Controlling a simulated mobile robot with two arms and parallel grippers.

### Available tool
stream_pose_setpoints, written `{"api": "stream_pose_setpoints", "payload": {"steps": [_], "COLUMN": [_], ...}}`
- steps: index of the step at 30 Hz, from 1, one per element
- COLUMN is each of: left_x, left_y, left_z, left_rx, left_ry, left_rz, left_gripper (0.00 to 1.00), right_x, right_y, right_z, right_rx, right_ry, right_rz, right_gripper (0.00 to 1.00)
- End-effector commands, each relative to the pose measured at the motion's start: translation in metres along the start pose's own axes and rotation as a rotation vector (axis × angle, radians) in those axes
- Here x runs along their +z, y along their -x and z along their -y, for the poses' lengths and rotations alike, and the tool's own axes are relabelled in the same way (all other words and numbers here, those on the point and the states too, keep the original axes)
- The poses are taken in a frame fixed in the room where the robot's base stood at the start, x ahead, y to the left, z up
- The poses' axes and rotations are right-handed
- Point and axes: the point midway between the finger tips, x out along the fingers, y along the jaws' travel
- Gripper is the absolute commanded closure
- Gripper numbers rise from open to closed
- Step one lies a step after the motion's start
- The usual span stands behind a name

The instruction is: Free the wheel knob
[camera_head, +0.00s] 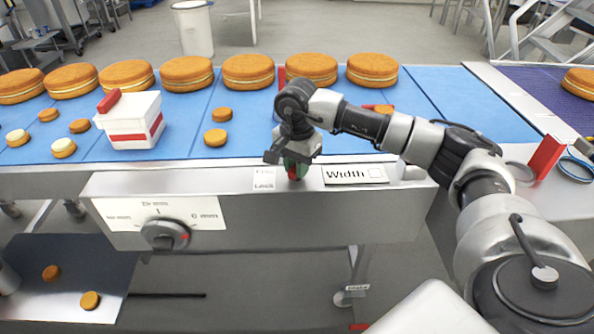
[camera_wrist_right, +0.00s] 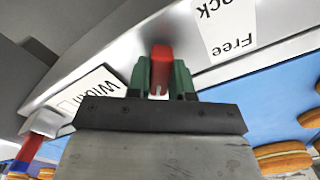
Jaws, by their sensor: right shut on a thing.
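My right gripper (camera_head: 294,166) is at the top of the conveyor's front panel, just right of the white Free/Lock label (camera_head: 264,178). Its green fingers (camera_wrist_right: 160,78) are shut on a small red lever (camera_wrist_right: 160,62), which also shows below the fingers in the head view (camera_head: 292,174). The fingers hide most of the lever, so its exact setting is hard to tell. The Free/Lock label also shows in the wrist view (camera_wrist_right: 228,30). The Width label (camera_head: 355,174) is to the right. A round grey knob (camera_head: 163,234) with a red mark sits on a mm scale plate. My left gripper is not in view.
The blue belt (camera_head: 190,120) carries large filled rounds (camera_head: 187,72) and several small ones. A white box with a red stripe (camera_head: 132,124) stands at left. A red block (camera_head: 545,157) and a blue ring (camera_head: 577,171) are at right. Two small rounds lie on the lower tray.

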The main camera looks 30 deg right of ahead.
Motion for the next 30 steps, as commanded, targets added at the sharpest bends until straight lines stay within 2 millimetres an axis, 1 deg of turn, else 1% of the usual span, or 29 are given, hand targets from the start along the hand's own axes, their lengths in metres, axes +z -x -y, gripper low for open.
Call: {"api": "stream_pose_setpoints", "payload": {"steps": [1,3,15,21,30], "left_x": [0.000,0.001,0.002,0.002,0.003], "left_y": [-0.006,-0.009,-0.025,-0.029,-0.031], "left_z": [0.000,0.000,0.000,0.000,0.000], "left_rx": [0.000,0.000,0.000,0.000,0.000], "left_ry": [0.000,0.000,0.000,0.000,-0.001], "left_rz": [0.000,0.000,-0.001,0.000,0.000], "left_gripper": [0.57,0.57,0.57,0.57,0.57], "right_x": [0.000,0.000,0.000,0.000,0.000], "right_y": [-0.002,-0.002,0.000,0.000,0.001], "right_z": [0.000,0.000,0.000,0.000,0.000], "right_rx": [-0.003,-0.003,-0.003,-0.002,-0.003], "right_ry": [0.043,0.110,0.448,0.559,0.638], "right_rz": [0.000,-0.001,-0.001,-0.001,0.000], "right_gripper": [1.00,1.00,1.00,1.00,1.00]}}
